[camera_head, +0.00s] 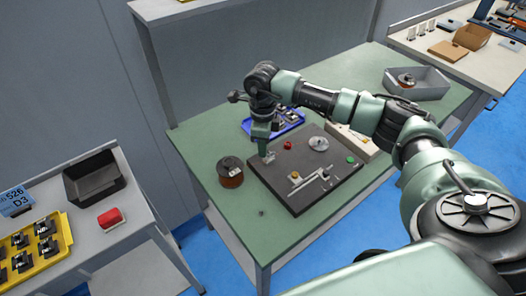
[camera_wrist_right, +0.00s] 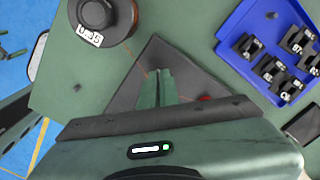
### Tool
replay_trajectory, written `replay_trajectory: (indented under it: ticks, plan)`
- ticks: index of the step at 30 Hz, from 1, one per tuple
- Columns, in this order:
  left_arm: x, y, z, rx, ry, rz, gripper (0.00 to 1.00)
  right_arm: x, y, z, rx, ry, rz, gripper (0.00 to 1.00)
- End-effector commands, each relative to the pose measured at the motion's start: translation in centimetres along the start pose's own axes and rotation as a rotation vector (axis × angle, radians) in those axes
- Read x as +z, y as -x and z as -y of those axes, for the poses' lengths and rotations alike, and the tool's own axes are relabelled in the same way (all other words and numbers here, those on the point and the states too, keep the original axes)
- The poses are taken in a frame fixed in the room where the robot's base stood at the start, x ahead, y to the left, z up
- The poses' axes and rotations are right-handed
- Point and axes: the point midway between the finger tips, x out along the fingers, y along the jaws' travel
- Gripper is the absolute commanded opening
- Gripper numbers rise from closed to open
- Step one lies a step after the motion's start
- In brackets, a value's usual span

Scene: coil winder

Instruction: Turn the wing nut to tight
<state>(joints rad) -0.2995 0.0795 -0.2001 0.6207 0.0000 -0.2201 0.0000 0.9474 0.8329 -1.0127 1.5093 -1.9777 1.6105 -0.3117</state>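The dark winder base plate (camera_head: 310,197) lies on the green table. My right gripper (camera_head: 266,153) points down over the plate's back left part, with a small light grey part (camera_head: 270,158) at its fingertips. I cannot tell whether this part is the wing nut. In the right wrist view my right gripper's green fingers (camera_wrist_right: 158,84) are close together over the plate (camera_wrist_right: 128,92) and hide what is between or beneath them. I cannot tell whether they grip anything. My left gripper is not in view.
A copper-coloured spool (camera_head: 230,173) stands left of the plate. A blue tray (camera_head: 290,121) of small black parts lies behind it. The plate carries a red button (camera_head: 287,145), a green button (camera_head: 350,160) and a grey disc (camera_head: 318,144). A small dark piece (camera_head: 262,212) lies near the table's front.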

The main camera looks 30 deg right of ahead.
Motion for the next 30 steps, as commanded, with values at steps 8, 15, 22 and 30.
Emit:
replay_trajectory:
  ticks: [8, 15, 22, 30]
  plan:
    - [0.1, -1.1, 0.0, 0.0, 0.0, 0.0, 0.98, 0.0, 0.1, 0.6, -0.003, -0.265, 0.004, 0.0]
    - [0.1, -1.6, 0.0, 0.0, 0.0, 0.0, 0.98, -0.2, 0.1, 1.0, -0.003, -0.493, 0.004, 0.0]
    - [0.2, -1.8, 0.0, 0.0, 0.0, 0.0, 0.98, -0.4, 0.2, 1.4, -0.003, -0.713, 0.004, 0.0]
    - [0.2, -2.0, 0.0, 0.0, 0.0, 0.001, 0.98, -0.8, 0.2, 1.7, -0.003, -0.97, 0.005, 0.0]
